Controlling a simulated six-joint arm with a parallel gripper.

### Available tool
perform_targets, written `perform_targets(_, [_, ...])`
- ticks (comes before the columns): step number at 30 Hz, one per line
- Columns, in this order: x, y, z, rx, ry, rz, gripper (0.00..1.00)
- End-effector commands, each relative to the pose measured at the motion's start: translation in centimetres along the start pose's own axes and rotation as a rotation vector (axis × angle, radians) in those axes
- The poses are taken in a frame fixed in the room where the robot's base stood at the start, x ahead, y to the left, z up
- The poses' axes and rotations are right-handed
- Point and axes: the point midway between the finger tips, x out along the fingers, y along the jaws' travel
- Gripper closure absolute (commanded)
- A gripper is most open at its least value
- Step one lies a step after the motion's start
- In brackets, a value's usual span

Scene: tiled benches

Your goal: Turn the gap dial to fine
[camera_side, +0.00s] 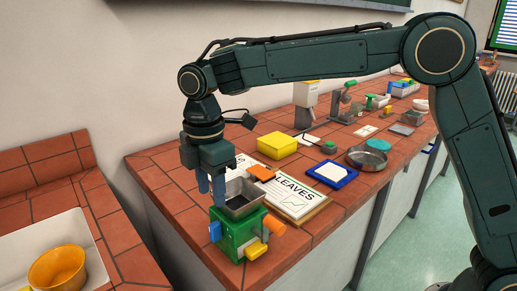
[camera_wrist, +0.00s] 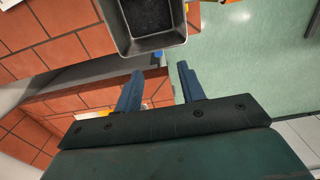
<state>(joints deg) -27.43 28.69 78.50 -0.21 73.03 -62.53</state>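A green mill-like box (camera_side: 240,236) stands at the bench's front left corner. A metal hopper tray (camera_side: 240,197) sits on top; in the wrist view the hopper (camera_wrist: 178,36) has dark, grainy contents. A blue knob (camera_side: 215,231) is on the box's left side, an orange cylinder (camera_side: 273,224) at its upper right and a yellow block (camera_side: 256,250) low in front. I cannot tell which part is the gap dial; no fine mark is readable. My gripper (camera_side: 211,187) points down, just left of the hopper and above the blue knob. Its blue fingers (camera_wrist: 160,88) are apart and empty.
A clipboard with a "LEAVES" sheet (camera_side: 291,199) lies right behind the box. Beyond are a yellow box (camera_side: 277,145), a blue tray (camera_side: 332,175) and a metal pan (camera_side: 366,158). A gap separates this bench from a left one holding an orange bowl (camera_side: 57,269).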

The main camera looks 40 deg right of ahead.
Motion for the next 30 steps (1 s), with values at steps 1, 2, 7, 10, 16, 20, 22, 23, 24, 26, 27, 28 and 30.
perform_targets(1, [-1.0,0.1,-0.1,0.0,0.002,0.004,0.6])
perform_targets(2, [-1.4,0.1,-0.1,-0.001,0.002,0.003,0.6])
perform_targets(7, [-3.6,0.0,-0.1,-0.001,0.001,0.002,0.6])
perform_targets(10, [-4.4,0.0,-0.1,-0.001,0.001,0.0,0.6])
perform_targets(16, [-5.0,-0.1,0.0,-0.002,0.0,-0.002,0.6])
perform_targets(20, [-5.0,-0.1,0.0,-0.002,0.0,-0.002,0.6])
perform_targets(22, [-5.0,-0.1,0.0,-0.002,0.0,-0.002,0.6])
perform_targets(23, [-5.0,-0.1,0.0,-0.002,0.0,-0.002,0.6])
perform_targets(24, [-5.0,0.0,0.0,-0.001,0.0,-0.001,0.64])
perform_targets(26, [-5.0,0.3,0.1,0.002,0.001,0.003,0.64])
perform_targets(27, [-5.0,0.4,0.1,0.003,0.001,0.005,0.64])
perform_targets(28, [-5.0,0.4,0.1,0.003,0.001,0.005,0.64])
perform_targets(30, [-5.0,0.4,0.1,0.003,0.001,0.004,0.64])
